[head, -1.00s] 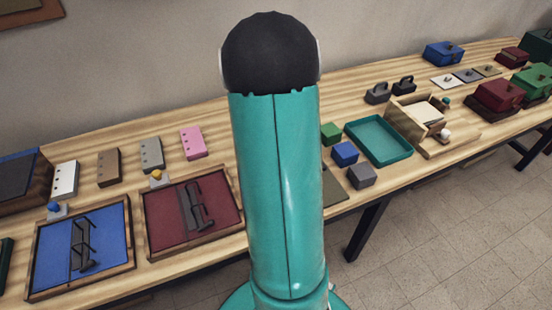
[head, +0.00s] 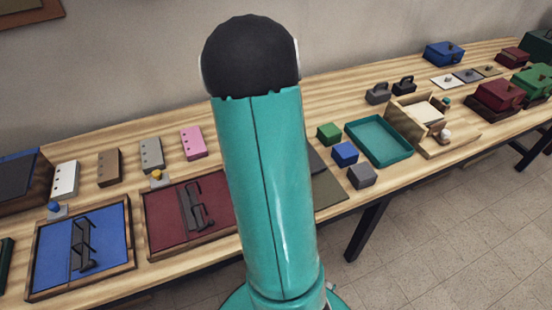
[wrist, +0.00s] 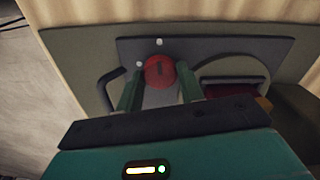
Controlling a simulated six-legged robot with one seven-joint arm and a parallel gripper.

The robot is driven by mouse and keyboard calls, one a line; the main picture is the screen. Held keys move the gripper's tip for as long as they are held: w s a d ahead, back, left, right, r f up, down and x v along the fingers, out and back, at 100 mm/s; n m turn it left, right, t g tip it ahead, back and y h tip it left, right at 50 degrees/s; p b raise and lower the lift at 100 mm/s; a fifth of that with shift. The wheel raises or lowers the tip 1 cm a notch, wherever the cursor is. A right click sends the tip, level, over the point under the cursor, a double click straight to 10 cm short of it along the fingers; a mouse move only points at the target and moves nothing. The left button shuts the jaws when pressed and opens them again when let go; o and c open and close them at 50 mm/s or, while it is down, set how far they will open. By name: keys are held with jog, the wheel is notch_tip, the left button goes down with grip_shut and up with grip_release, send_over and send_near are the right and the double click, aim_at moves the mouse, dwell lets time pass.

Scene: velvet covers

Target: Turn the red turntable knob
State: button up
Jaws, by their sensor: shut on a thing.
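The red turntable knob (wrist: 160,70) is round with a dark mark across its face. It sits on a dark plate (wrist: 225,48) on a grey-green board (wrist: 72,48) in the wrist view. Two small white dots lie on the plate near the knob. My gripper (wrist: 159,77) has its two green fingers on either side of the knob and is shut on it. The fingertips partly hide the knob's sides. In the head view my arm hides the knob and gripper; part of a grey-green board (head: 329,188) shows beside it.
A round-edged pale piece (wrist: 228,68) and a dark handle (wrist: 109,92) flank the knob. In the head view, a red tray (head: 168,220) stands left of my arm. Green (head: 328,132), blue (head: 345,152) and grey (head: 361,176) blocks and a teal tray (head: 408,151) stand right.

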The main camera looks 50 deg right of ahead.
jog(key=shift+w, duration=0.1)
jog(key=o, duration=1)
jog(key=shift+r, duration=0.15)
notch_tip(320, 180, up, 14)
jog(key=shift+f, duration=0.15)
